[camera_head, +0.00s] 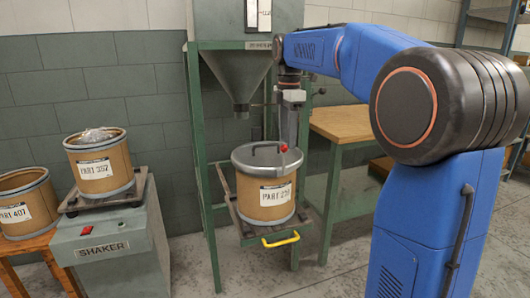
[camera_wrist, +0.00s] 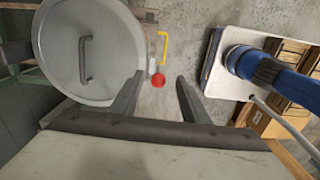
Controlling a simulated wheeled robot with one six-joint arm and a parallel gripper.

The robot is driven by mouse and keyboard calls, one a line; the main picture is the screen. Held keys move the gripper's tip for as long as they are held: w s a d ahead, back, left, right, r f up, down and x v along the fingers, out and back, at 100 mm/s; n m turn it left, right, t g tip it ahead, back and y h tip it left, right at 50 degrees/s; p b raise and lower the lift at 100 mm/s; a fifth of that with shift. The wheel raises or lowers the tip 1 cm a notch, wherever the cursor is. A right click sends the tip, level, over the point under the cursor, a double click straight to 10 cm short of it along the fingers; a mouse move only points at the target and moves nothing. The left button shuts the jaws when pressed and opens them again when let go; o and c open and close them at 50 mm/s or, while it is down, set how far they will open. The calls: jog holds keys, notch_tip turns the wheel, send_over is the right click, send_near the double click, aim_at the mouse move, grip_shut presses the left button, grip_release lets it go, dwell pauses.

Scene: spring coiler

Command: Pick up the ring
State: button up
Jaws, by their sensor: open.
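A grey metal ring (camera_head: 248,171) appears as the rim band around the lid (camera_head: 262,155) of the PART 257 drum (camera_head: 264,200). The lid and its rim also show at the upper left of the wrist view, where the ring (camera_wrist: 62,93) circles a grey lid with a bar handle (camera_wrist: 85,60). A red knob (camera_head: 284,148) shows near the lid's right side. In the wrist view the red knob (camera_wrist: 158,80) appears between my fingertips; its depth is unclear. My gripper (camera_wrist: 160,77) is open and empty, its left finger overlapping the lid's edge in view.
The drum stands on a green frame under a hopper (camera_head: 238,75), with a yellow handle (camera_head: 281,240) in front. A shaker (camera_head: 110,235) carrying the PART 357 drum (camera_head: 98,165) stands at left. A wooden bench (camera_head: 345,122) stands behind at right.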

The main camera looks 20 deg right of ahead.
aim_at(284, 152)
notch_tip(284, 152, down, 3)
jog(key=shift+f, duration=0.2)
jog(key=shift+w+a+f, duration=0.1)
jog(key=shift+a+f, duration=0.15)
jog(key=shift+f, duration=1.05)
jog(key=shift+a+f, duration=0.2)
jog(key=shift+f, duration=1.05)
grip_shut()
